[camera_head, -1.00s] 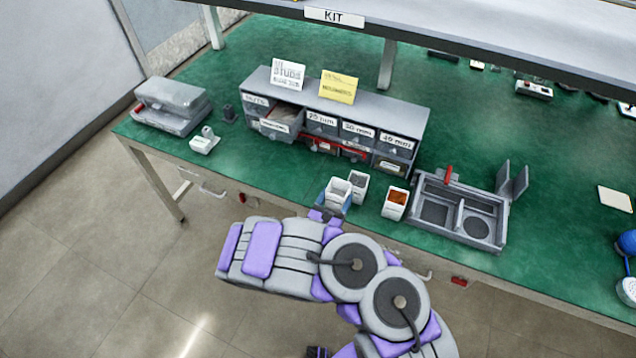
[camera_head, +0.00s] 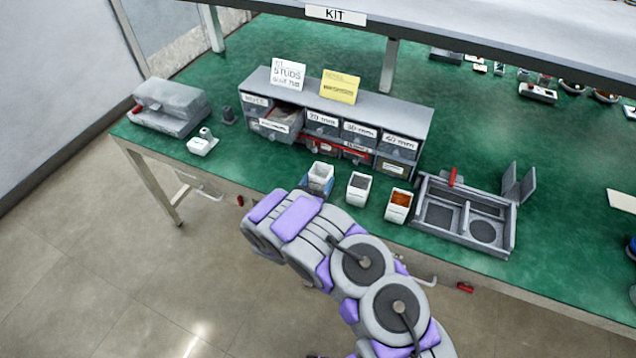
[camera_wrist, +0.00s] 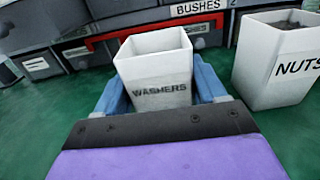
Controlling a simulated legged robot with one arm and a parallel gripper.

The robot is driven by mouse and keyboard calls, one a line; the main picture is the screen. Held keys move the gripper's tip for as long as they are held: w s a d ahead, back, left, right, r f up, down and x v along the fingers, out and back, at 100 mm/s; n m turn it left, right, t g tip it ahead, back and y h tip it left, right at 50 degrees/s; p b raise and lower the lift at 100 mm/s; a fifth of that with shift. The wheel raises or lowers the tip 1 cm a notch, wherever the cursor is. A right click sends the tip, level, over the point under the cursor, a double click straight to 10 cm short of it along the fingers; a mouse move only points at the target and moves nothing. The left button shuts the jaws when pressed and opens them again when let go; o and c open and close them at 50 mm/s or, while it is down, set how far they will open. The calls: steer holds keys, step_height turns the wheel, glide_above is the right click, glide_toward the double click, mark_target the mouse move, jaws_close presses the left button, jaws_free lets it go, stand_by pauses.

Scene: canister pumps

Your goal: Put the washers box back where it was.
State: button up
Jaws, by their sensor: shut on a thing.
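The washers box is a white open-topped box labelled WASHERS (camera_wrist: 160,75), in the middle of the wrist view. It also shows in the head view (camera_head: 320,176), at the front of the drawer cabinet. My gripper (camera_wrist: 165,88) has its blue fingers on either side of the box and is shut on it. In the head view my arm hides most of the gripper. The nuts box (camera_wrist: 280,60) stands to the right, apart from the washers box, and shows in the head view (camera_head: 359,188). I cannot tell whether the washers box touches the green bench.
A grey drawer cabinet (camera_head: 385,112) stands behind the boxes, with a red bar (camera_wrist: 120,36) across its front. A white box with orange contents (camera_head: 398,206) stands right of the nuts box. A grey compartment tray (camera_head: 465,220) is further right.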

steer(key=o, duration=1.3)
steer(key=shift+c, duration=0.2)
steer(key=p+v, duration=0.2)
steer(key=v, duration=1)
steer(key=shift+p, duration=0.4)
steer(key=shift+r, duration=0.1)
